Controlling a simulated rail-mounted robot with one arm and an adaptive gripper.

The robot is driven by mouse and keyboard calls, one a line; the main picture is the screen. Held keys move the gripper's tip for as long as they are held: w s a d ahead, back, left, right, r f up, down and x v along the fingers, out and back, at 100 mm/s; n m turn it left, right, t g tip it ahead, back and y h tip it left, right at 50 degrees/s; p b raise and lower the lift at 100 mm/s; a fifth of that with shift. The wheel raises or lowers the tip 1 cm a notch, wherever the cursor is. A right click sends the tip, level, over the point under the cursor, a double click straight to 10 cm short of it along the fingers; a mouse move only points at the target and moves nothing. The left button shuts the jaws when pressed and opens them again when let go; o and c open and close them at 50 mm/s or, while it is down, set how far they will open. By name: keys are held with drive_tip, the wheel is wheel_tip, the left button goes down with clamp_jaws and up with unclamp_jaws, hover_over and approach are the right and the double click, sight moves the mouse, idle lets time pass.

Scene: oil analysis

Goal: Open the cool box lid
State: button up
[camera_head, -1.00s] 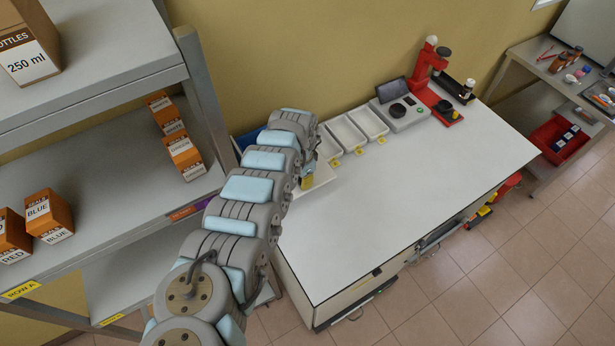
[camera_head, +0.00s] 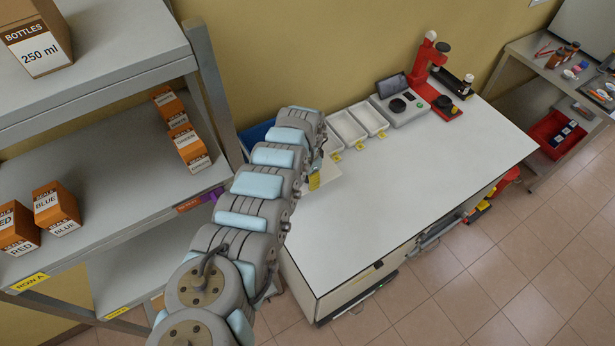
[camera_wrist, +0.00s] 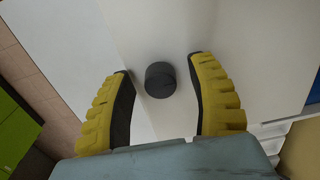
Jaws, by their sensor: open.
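In the wrist view, a round dark knob (camera_wrist: 160,80) stands on a white surface (camera_wrist: 235,45) that looks like the cool box lid. My gripper (camera_wrist: 158,68) has two yellow ribbed fingers, spread open, one on each side of the knob. A gap shows between the knob and each finger; I cannot tell the height of the fingertips over the lid. In the head view, a yellow finger of my gripper (camera_head: 315,181) shows over a white piece (camera_head: 327,172) at the left end of the bench. My arm hides most of the box and the knob there.
White trays (camera_head: 348,128) with yellow tags, a scale (camera_head: 402,106) and a red stand (camera_head: 432,85) line the bench's back. A blue item (camera_head: 257,134) is behind my arm. A shelf with orange boxes (camera_head: 56,208) stands close left. The bench middle (camera_head: 410,190) is clear.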

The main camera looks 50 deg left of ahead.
drive_tip(key=shift+r, duration=0.15)
wheel_tip(320, 180, up, 9)
drive_tip(key=shift+a+f, duration=0.1)
drive_tip(key=shift+f, duration=0.05)
drive_tip(key=shift+r, duration=1.5)
